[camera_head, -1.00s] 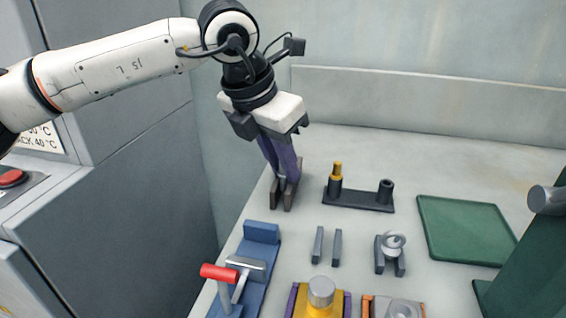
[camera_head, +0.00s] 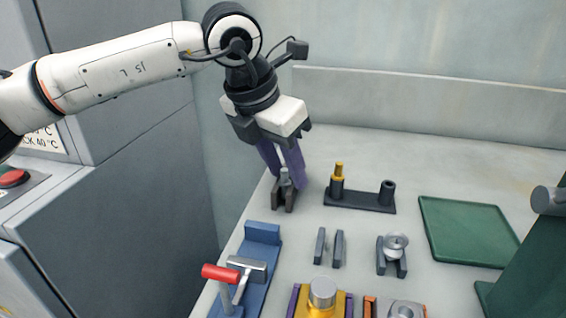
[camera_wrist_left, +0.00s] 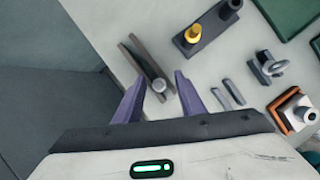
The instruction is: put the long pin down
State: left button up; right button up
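A grey pin (camera_head: 285,178) is at a dark two-bar cradle (camera_head: 284,206) at the back left of the table. I take it for the long pin. The left wrist view also shows its round grey end (camera_wrist_left: 158,86) by the dark bars (camera_wrist_left: 138,58). My left gripper (camera_head: 285,186) is over the cradle with its purple fingers apart. In the left wrist view the left gripper (camera_wrist_left: 158,80) is open, with the pin's end between the fingertips and no clear contact. The pin's lower part is hidden. My right gripper is not in view.
A dark rack (camera_head: 358,201) with a yellow peg (camera_head: 337,180) stands just right of the gripper. A pair of grey bars (camera_head: 329,246), a ring-topped part (camera_head: 396,243) in another holder, a blue red-handled clamp (camera_head: 262,236) and a green tray (camera_head: 466,230) are nearby.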

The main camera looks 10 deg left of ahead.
pick_arm(q)
jog(key=v, duration=1.3)
jog(key=shift+w+p, duration=0.15)
jog(key=shift+p, duration=0.3)
